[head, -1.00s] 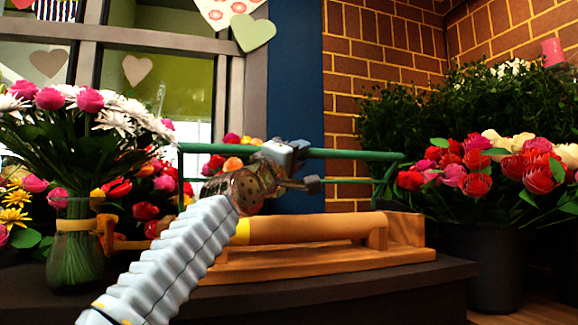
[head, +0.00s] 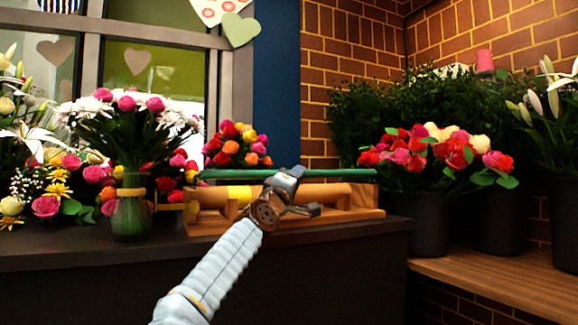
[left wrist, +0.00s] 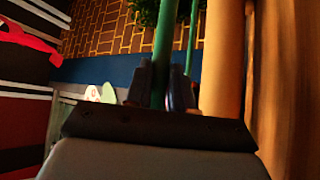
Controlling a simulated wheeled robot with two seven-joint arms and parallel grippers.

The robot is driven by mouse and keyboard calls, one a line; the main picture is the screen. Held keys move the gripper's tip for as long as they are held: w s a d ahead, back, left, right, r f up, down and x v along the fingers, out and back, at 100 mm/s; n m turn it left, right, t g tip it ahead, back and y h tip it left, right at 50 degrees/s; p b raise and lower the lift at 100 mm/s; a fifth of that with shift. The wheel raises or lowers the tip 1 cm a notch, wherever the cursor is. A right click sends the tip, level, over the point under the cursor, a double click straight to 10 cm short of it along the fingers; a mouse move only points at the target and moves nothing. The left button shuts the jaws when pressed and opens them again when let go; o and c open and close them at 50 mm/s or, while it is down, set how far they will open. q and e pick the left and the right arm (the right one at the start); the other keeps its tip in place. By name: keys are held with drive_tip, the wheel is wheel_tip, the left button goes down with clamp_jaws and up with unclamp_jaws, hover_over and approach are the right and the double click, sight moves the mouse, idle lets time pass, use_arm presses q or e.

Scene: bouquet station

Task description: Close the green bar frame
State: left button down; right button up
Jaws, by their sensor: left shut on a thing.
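The green bar frame (head: 340,173) lies low, just above and behind the tan roll (head: 335,193) on the wooden stand (head: 340,216). My left gripper (head: 286,181) is shut on the middle of its long bar, hiding a short stretch. In the left wrist view the bar (left wrist: 163,50) runs between the two fingers (left wrist: 160,88). The tan roll (left wrist: 222,60) stands close beside it there. I cannot tell whether the bar touches the roll. My right gripper is not in view.
A glass vase (head: 131,215) with white and pink flowers stands left of the stand on the dark counter (head: 90,251). More bouquets are behind it. Dark buckets (head: 430,224) of flowers stand to the right on a wooden ledge (head: 500,277).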

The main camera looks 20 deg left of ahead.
use_arm(q)
drive_tip(key=shift+w+a+f, duration=0.15)
drive_tip(key=shift+a+f, duration=0.05)
drive_tip(key=shift+f, duration=0.2)
drive_tip(key=shift+w+a+f, duration=0.15)
drive_tip(key=shift+f, duration=0.2)
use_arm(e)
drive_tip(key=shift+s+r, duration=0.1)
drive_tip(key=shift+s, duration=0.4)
use_arm(q)
drive_tip(key=c, duration=1.4)
unclamp_jaws()
drive_tip(key=o, duration=0.4)
drive_tip(key=shift+w+a+f, duration=0.15)
drive_tip(key=shift+o, duration=0.2)
drive_tip(key=b+v, duration=0.4)
drive_tip(key=v, duration=0.1)
drive_tip(key=shift+f+b, duration=0.25)
drive_tip(key=shift+b, duration=0.15)
drive_tip(key=r+v, duration=0.1)
drive_tip(key=v, duration=0.7)
drive_tip(key=shift+s+d, duration=0.2)
drive_tip(key=shift+s, duration=0.25)
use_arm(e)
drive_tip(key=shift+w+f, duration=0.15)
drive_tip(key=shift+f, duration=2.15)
